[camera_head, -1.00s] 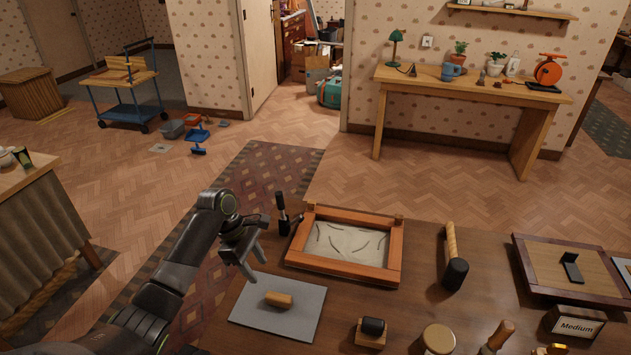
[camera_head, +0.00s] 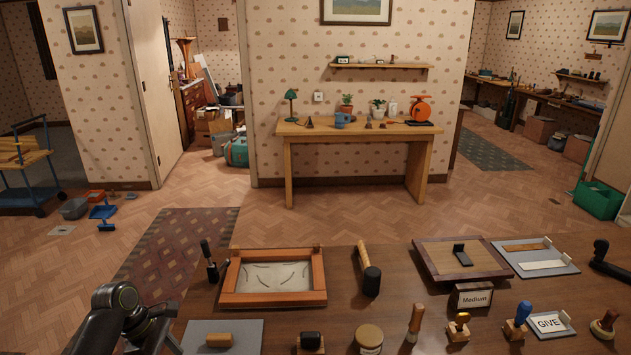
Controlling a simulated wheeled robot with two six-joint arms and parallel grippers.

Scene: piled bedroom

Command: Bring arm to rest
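My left arm comes in at the bottom left, its dark links folded low beside the table's left edge. Its gripper fingers are hidden or cut off by the lower edge of the view, so their state does not show. My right arm and gripper are not in the picture. The work table (camera_head: 345,325) fills the lower part of the view. On it, a grey mat (camera_head: 250,334) bears a small tan block (camera_head: 219,340), just right of my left arm and apart from it.
A wooden-framed tray (camera_head: 232,298), a mallet (camera_head: 371,281), a dark-rimmed board (camera_head: 432,268), a "Medium" sign (camera_head: 475,296) and several stamps stand on the table. Beyond it are open floor (camera_head: 345,228), a wall desk (camera_head: 360,131) and a blue cart (camera_head: 42,190) at left.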

